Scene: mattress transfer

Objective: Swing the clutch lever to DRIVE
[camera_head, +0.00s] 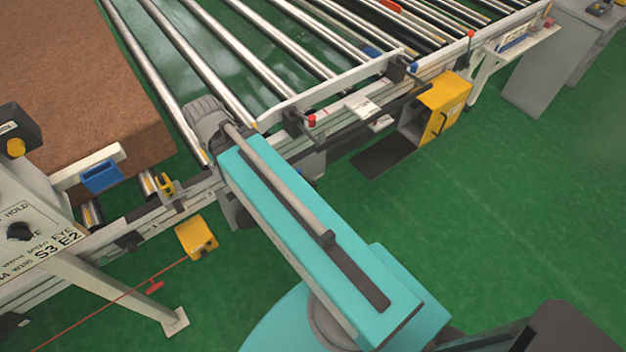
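No lever marked clutch and no DRIVE label can be read. A small red knob (311,120) on a dark bracket sits at the conveyor's side rail, just right of my arm's far end. A blue knob (414,67) and another red knob (470,34) stand farther along the rail; I cannot tell which, if any, is the clutch lever. My teal arm reaches from the bottom up to the rail, ending in a grey joint over the rollers. My gripper is not visible; the arm may hide it.
Steel rollers (255,65) fill the top. A brown mattress (75,75) lies at left. A yellow box (443,105) hangs on the rail at right, and a smaller yellow box (196,237) with a red cord stands left of my arm. Green floor (530,220) is clear at right.

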